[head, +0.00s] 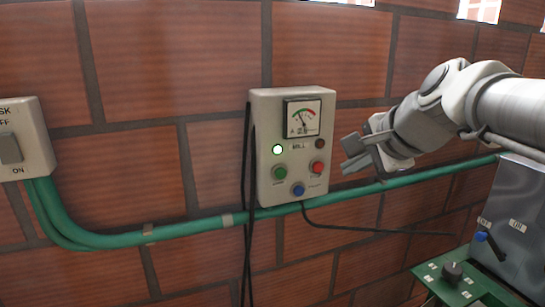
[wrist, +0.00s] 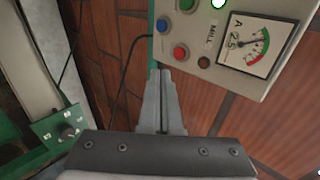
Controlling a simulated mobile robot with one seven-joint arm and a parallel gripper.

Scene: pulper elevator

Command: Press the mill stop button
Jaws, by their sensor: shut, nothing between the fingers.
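The mill control box (head: 262,130) is a pale box on the brick wall with the word MILL and a needle gauge (head: 303,119). Its red button (head: 317,168) is at the right, the green button (head: 280,172) at the left and the blue button (head: 298,190) below. A white-green lamp (head: 277,149) is lit; a dark red lamp (head: 320,144) is unlit. My gripper (head: 346,156) is shut and empty, just right of the box. In the wrist view the fingertips (wrist: 160,73) appear just below the red button (wrist: 181,53); contact cannot be told.
A switch box (head: 38,140) marked ON is at the far left. A green conduit (head: 190,232) runs along the wall below the mill box, with black cables (head: 249,200) hanging nearby. A green panel with a knob (head: 453,272) and a grey box with a blue-tipped lever (head: 482,237) stand at the lower right.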

